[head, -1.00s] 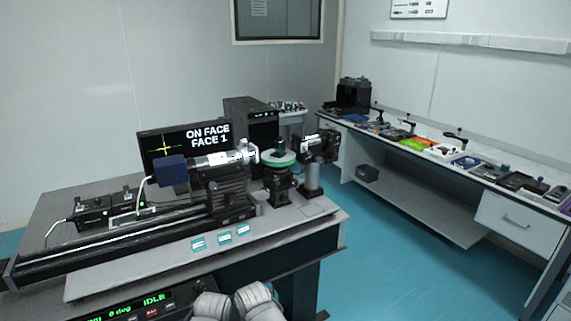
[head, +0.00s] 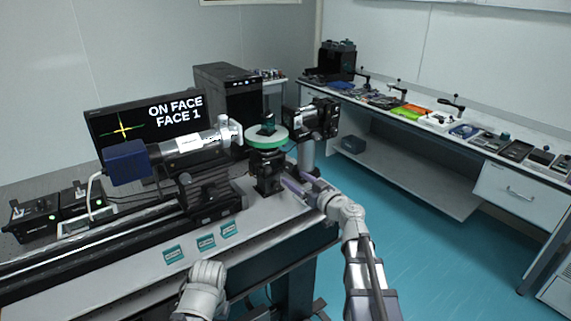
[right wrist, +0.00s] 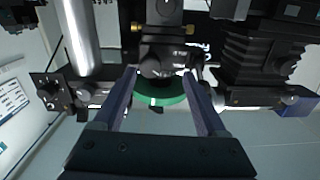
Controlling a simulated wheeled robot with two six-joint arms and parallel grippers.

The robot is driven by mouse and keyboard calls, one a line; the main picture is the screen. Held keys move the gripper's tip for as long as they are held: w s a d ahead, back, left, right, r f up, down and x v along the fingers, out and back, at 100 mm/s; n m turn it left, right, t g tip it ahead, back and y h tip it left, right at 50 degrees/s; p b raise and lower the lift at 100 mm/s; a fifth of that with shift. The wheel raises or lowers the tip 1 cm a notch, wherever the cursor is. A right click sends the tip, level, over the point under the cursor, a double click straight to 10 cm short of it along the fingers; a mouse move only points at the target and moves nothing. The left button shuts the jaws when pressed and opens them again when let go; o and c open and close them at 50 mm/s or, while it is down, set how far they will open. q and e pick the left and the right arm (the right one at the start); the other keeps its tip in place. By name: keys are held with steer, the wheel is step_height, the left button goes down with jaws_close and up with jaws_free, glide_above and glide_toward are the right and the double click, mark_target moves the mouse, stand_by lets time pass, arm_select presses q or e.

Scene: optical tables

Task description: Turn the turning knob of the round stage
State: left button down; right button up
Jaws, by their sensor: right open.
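The round stage (head: 267,138), a disc with a green rim, stands on a black mount at the right end of the bench. In the right wrist view the green rim (right wrist: 172,92) appears upside down between my fingers. My right gripper (head: 293,180) is open, just right of the mount and below the disc. In the right wrist view its two dark fingers (right wrist: 162,84) point at the mount with a gap between them. A dark round part, seemingly the turning knob (right wrist: 151,67), lies between the finger lines; I cannot tell whether they touch it. My left gripper is out of view.
A horizontal tube instrument (head: 190,150) stands left of the stage, and a black camera-like unit (head: 312,120) on a post stands to its right. A side table (head: 440,150) holds several tools. Blue floor is clear.

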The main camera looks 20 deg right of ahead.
mark_target(289, 169)
steer(key=shift+w+d+r+x, duration=0.1)
steer(key=shift+d+x, duration=0.15)
steer(key=shift+x, duration=1.05)
steer(key=shift+w+d+r+x, duration=0.1)
steer(key=shift+d+x, duration=0.1)
steer(key=shift+x, duration=1.1)
steer(key=shift+w+d+r+x, duration=0.1)
steer(key=shift+d+x, duration=0.15)
steer(key=shift+x, duration=1.05)
jaws_close()
